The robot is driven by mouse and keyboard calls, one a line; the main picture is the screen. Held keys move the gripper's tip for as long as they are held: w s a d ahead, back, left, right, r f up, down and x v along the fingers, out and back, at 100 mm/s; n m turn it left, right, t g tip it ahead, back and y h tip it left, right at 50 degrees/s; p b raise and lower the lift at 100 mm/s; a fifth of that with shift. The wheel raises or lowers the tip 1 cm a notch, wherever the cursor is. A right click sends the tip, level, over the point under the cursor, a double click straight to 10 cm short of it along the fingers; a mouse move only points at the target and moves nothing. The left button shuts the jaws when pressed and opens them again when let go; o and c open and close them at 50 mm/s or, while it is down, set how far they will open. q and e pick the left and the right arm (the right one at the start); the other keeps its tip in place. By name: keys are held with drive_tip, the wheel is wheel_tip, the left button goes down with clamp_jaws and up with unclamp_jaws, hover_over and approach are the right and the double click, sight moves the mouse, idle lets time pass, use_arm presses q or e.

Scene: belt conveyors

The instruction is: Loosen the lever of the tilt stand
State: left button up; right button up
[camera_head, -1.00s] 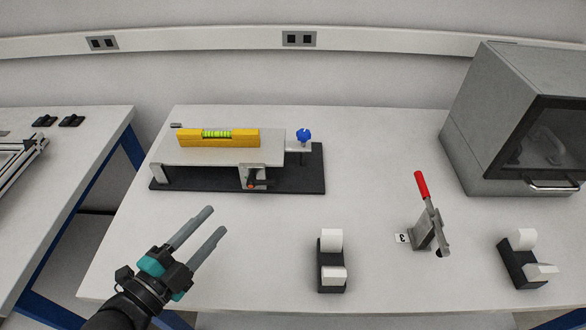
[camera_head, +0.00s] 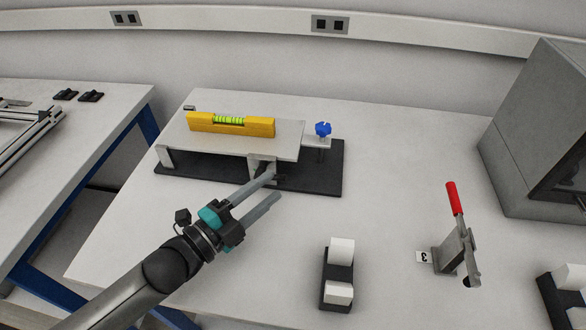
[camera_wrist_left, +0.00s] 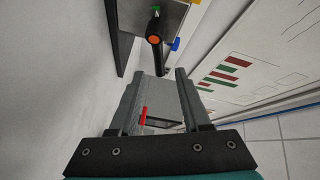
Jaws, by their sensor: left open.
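The tilt stand has a grey top plate (camera_head: 200,143) over a black base (camera_head: 312,178), with a yellow spirit level (camera_head: 230,124) on the plate and a blue knob (camera_head: 323,129) at its right. My left gripper (camera_head: 272,184) is open at the stand's front, by the clamp bracket. One finger covers most of the lever in the head view. In the left wrist view the black lever (camera_wrist_left: 160,60) with an orange pivot end (camera_wrist_left: 154,39) shows ahead of the open fingers (camera_wrist_left: 159,75). Its free end appears near the gap between the fingertips; I cannot tell contact. My right gripper is not in view.
A toggle clamp with a red handle (camera_head: 454,198) stands to the right. A black holder with white rolls (camera_head: 338,275) is at the front, another (camera_head: 566,298) at the right edge. A grey cabinet (camera_head: 540,130) stands at the back right. The middle of the table is clear.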

sight(285, 176)
use_arm(q)
drive_tip(key=x, duration=0.7)
drive_tip(key=shift+w+d+b, duration=0.25)
drive_tip(key=shift+d+b, duration=0.05)
drive_tip(key=shift+b, duration=0.1)
drive_tip(key=shift+c, duration=0.2)
clamp_jaws()
